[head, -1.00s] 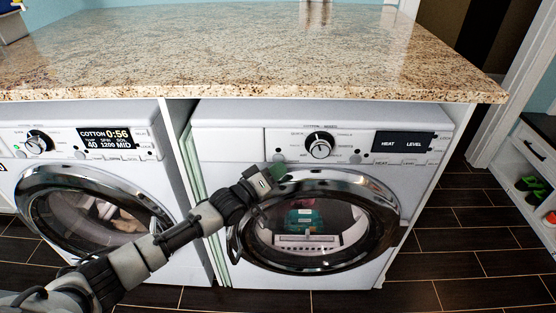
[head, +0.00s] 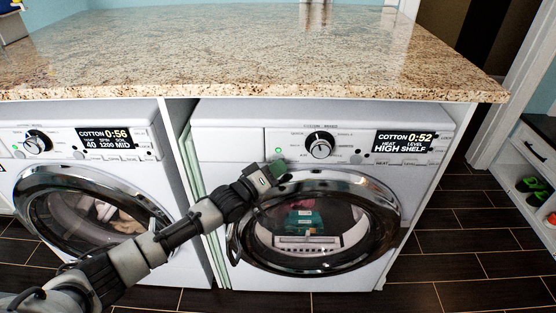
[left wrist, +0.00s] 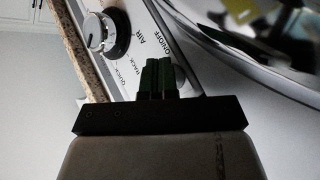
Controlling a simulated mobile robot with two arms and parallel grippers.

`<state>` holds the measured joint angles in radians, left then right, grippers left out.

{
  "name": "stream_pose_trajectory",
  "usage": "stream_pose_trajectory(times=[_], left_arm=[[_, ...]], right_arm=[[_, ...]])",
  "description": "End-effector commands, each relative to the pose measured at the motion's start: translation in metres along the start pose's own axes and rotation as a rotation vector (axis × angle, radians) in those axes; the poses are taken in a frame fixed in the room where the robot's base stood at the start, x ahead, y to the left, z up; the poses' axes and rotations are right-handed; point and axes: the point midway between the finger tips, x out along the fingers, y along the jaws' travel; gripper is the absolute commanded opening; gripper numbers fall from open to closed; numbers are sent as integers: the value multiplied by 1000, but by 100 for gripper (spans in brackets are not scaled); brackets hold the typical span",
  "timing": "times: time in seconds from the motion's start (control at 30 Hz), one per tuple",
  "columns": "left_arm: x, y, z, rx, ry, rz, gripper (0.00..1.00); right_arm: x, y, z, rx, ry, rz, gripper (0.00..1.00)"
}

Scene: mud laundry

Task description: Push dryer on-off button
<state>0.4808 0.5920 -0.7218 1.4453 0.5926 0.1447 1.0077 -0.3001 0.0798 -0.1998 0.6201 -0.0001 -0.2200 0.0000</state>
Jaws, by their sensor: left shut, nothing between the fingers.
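The dryer (head: 228,147) is the right-hand white machine under the counter. Its display (head: 404,142) is lit and reads COTTON 0:52, HEAT LEVEL, HIGH SHELF. A small green light (head: 278,151) glows on the panel left of the dial. My left gripper (head: 278,168) is at the lower edge of the panel, just below this light. In the left wrist view its dark green fingers (left wrist: 158,74) are together and empty, close to the ON/OFF lettering (left wrist: 229,40). The fingers hide the button area, so I cannot tell whether they touch the button. My right gripper is not in view.
The dryer's dial (head: 319,146) is right of my gripper, and its round door (head: 390,205) is shut below. A washer (head: 62,170) with a lit display stands at left. A granite counter (head: 240,50) overhangs both machines.

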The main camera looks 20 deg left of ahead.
Motion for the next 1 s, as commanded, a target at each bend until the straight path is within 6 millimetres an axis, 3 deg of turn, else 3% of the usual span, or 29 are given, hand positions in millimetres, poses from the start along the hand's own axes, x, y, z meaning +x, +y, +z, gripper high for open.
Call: stream_pose_trajectory(times=[0.2,0.5,1.0], left_arm=[[-6,6,4,-2,-1,-1,0],[-7,6,5,-1,0,0,0],[-39,32,27,-3,-1,0,0]], right_arm=[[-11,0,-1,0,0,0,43],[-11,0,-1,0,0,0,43],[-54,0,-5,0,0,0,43]])
